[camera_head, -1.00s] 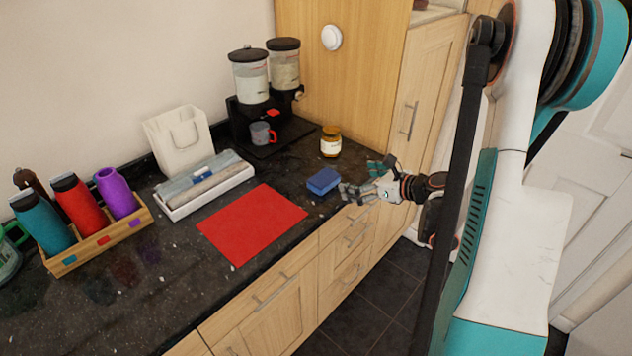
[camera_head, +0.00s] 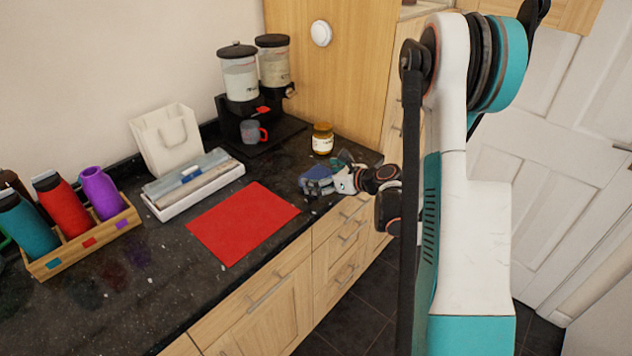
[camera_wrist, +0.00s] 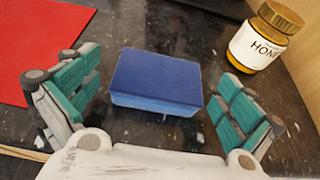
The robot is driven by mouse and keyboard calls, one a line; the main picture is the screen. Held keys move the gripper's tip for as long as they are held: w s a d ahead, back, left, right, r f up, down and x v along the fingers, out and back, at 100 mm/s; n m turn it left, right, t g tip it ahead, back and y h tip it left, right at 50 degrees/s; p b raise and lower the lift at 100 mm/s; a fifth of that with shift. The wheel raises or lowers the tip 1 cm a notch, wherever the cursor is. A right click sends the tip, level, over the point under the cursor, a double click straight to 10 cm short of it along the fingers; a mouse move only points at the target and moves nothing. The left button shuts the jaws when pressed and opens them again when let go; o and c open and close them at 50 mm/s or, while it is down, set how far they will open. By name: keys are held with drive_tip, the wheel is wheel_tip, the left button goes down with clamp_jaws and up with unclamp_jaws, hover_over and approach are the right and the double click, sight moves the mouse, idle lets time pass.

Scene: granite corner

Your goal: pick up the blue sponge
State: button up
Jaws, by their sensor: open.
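The blue sponge (camera_head: 318,182) lies on the dark granite counter, right of the red mat. In the wrist view the sponge (camera_wrist: 156,80) lies between my two spread fingers, with a gap on each side. My gripper (camera_head: 325,180) is open at the sponge, low over the counter. In the wrist view my gripper (camera_wrist: 156,95) holds nothing. In the head view my fingers partly cover the sponge.
A honey jar (camera_head: 322,139) stands just behind the sponge, near the right finger in the wrist view (camera_wrist: 262,38). A red mat (camera_head: 243,222) lies left. A dispenser stand (camera_head: 262,140) with a mug (camera_head: 251,132) is behind. Bottles stand in a wooden rack (camera_head: 85,243) far left.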

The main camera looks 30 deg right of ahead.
drive_tip(key=shift+x, duration=1.05)
drive_tip(key=c, duration=1)
drive_tip(key=shift+r, duration=0.15)
